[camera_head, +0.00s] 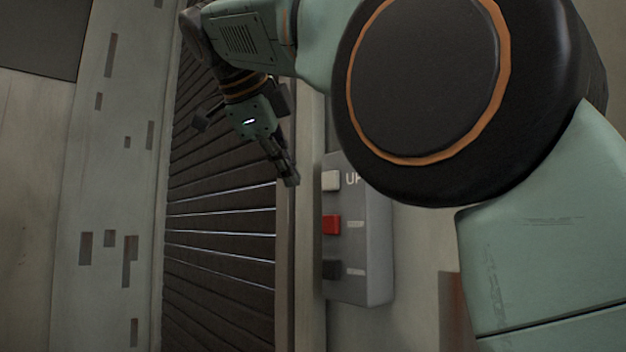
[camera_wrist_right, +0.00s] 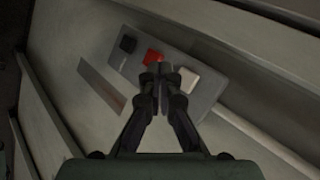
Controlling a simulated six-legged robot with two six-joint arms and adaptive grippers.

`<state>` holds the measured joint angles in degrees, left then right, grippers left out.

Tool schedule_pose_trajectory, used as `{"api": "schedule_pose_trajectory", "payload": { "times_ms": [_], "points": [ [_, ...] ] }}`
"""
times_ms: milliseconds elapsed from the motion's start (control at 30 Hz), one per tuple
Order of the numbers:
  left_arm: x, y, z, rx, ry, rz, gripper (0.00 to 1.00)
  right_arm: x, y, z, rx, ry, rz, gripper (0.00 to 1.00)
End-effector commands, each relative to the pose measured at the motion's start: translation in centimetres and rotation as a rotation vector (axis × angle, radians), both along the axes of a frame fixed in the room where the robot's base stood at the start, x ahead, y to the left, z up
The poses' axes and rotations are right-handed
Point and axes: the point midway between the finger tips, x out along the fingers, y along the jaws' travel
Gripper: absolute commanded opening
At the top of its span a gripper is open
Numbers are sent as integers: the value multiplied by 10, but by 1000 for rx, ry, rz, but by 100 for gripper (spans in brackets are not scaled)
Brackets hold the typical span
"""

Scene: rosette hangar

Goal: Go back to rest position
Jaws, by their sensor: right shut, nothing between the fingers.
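My right gripper (camera_head: 290,178) is shut and empty in the head view, just left of a grey button box. It also shows in the right wrist view (camera_wrist_right: 158,72), with its fingertips together and overlapping the box in the picture. I cannot tell whether they touch it. My right arm, green and black, fills the upper right of the head view. My left gripper is not in view.
The grey button box (camera_head: 377,245) is on the wall, with a white button (camera_head: 331,180) beside "UP", a red button (camera_head: 332,224) and a dark button (camera_head: 332,269). A dark slatted shutter (camera_head: 220,255) stands left of it, beside a pale post (camera_head: 105,190).

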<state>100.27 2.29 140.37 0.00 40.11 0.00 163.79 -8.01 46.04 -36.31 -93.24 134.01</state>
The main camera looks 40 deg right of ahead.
Motion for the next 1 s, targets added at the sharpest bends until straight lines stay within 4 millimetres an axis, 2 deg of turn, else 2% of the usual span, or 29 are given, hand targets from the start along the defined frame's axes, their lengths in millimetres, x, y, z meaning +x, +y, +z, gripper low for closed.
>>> {"api": "schedule_pose_trajectory", "payload": {
  "times_ms": [533, 667, 767, 833, 1000],
  "points": [
    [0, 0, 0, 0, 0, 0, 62, 0, 4, 0, 0, 1, 0, 0],
    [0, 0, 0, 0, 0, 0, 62, 2, 4, 1, -24, 33, 45, 0],
    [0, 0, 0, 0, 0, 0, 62, 18, 7, 8, -94, 63, 188, 0],
    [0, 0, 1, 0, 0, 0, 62, 38, 13, 10, -165, 91, 334, 0],
    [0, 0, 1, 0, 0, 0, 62, 90, 31, -11, -355, 189, 689, 0]
  ]
}}
